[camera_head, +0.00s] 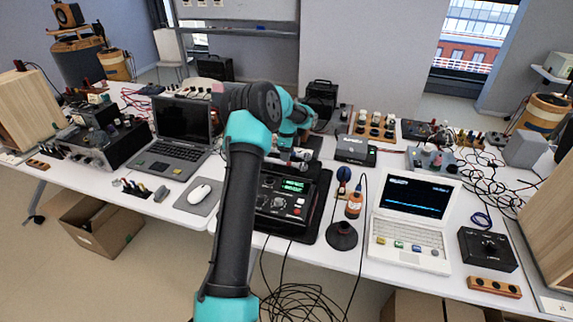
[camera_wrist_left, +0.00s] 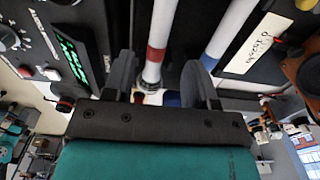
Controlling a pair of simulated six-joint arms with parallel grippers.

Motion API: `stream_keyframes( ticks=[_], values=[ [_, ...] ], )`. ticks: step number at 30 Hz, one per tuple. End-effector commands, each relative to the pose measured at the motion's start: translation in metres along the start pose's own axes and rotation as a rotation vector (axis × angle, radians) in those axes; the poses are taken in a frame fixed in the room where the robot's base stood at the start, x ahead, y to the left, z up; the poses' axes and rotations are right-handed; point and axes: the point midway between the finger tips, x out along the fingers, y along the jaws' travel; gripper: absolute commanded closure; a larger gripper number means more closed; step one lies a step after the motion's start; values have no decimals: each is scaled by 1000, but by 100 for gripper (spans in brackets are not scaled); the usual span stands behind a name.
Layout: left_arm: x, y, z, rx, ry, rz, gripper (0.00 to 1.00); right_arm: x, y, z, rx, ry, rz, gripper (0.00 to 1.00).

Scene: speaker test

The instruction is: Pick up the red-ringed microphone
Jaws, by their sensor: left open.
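The red-ringed microphone (camera_wrist_left: 162,30) is a slim white shaft with a red ring, seen in the left wrist view. My left gripper (camera_wrist_left: 160,65) is open, and the shaft appears between its two dark fingers, with gaps on both sides. A second white shaft with a blue ring (camera_wrist_left: 213,47) lies just right of it, by the right finger. In the head view my left gripper (camera_head: 286,155) is low behind the black device with the green display. The microphone is too small and covered to make out there. My right gripper is not in view.
The black device with a green display (camera_head: 285,195) stands close in front of the gripper. A small black box (camera_head: 355,150) is to its right. A laptop (camera_head: 178,135) and mouse (camera_head: 200,193) are left; a white laptop (camera_head: 412,222) is right. Cables hang over the front edge.

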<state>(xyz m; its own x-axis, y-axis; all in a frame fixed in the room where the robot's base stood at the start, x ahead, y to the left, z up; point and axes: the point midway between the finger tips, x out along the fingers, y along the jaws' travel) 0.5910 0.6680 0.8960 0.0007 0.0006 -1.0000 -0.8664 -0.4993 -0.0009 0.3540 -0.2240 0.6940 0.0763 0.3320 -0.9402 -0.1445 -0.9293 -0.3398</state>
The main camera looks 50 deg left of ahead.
Motion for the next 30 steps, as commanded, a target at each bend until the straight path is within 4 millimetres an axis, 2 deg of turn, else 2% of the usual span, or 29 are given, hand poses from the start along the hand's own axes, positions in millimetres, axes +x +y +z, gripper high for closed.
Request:
stream_keyframes(
  ticks=[9,12,27,30],
  values=[
    [41,4,2,0,1,3,48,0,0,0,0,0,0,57],
    [47,3,2,0,1,0,48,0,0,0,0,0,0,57],
    [48,3,2,0,1,-1,48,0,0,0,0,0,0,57],
    [48,3,2,0,1,-1,58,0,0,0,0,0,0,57]
  ],
)
